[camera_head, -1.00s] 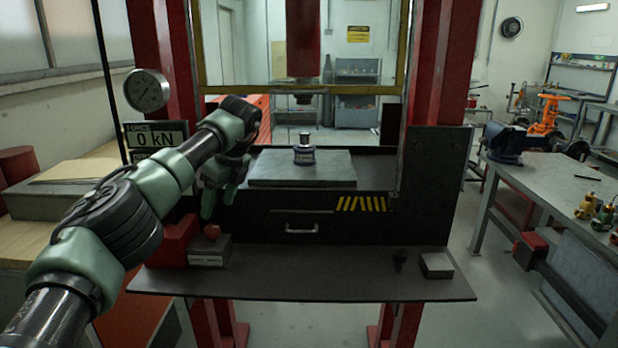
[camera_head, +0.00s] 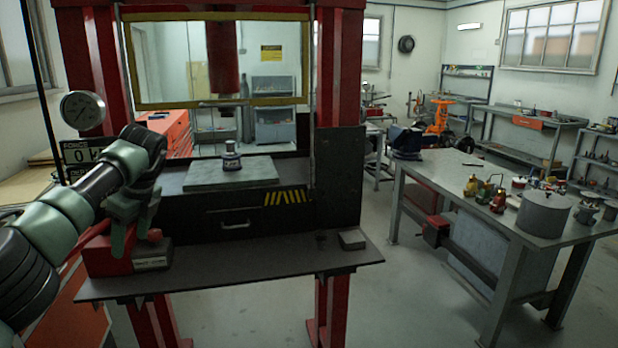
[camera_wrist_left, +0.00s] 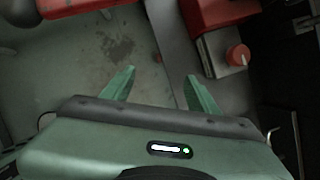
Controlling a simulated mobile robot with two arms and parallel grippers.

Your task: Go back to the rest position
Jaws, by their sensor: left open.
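My left arm comes in from the left in the head view. My left gripper (camera_head: 125,225) hangs fingers down at the left front of the red press, by a red box (camera_head: 108,256). Its green fingers (camera_wrist_left: 160,78) are spread apart with nothing between them in the left wrist view. A round red button (camera_head: 154,234) on a small grey block stands just right of the gripper; it also shows in the wrist view (camera_wrist_left: 238,55), clear of the fingers. My right gripper is not in view.
A small dark part with a pale label (camera_head: 231,160) stands on the press's grey plate (camera_head: 200,175), under the red ram (camera_head: 222,60). A black shelf (camera_head: 250,270) juts out in front. A workbench (camera_head: 480,215) with several parts stands at right, with open floor between.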

